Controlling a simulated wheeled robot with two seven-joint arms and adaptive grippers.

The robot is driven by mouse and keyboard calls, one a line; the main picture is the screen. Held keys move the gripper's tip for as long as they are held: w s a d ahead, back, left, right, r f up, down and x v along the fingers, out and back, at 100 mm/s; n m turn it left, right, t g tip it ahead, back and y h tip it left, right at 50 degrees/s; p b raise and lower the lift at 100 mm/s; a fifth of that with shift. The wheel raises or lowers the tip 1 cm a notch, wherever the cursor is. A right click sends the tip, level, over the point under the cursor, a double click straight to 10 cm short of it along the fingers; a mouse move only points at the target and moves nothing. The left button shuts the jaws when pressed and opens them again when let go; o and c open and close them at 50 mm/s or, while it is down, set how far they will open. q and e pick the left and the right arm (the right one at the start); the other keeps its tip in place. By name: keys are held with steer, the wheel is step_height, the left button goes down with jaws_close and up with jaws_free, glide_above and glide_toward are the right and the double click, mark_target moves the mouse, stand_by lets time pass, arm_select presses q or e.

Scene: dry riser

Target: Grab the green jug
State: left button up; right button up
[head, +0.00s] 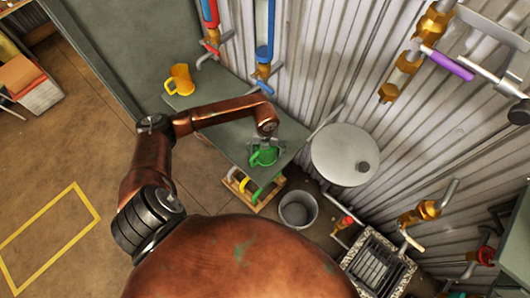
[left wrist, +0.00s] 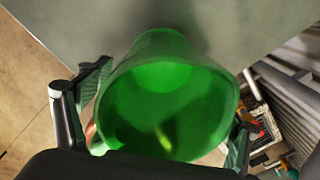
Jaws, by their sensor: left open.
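The green jug (head: 264,158) stands on the grey-green table (head: 221,139) near its front right end. In the left wrist view the jug (left wrist: 165,95) fills the middle, its open mouth towards the camera. My left gripper (head: 265,145) is above and around the jug in the head view. In the left wrist view its two open fingers (left wrist: 165,112) are on either side of the jug; whether they touch it I cannot tell. My right gripper is not in view.
A yellow jug (head: 180,79) stands at the table's far end. A wooden crate (head: 251,189), a grey bucket (head: 298,209) and a round pale disc (head: 345,154) are near the table's front and right. Pipes with brass valves (head: 436,20) line the corrugated wall.

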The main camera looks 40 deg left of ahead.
arm_select(q)
steer(key=shift+f, duration=0.1)
steer(key=shift+c, duration=0.4)
steer(key=c, duration=1.2)
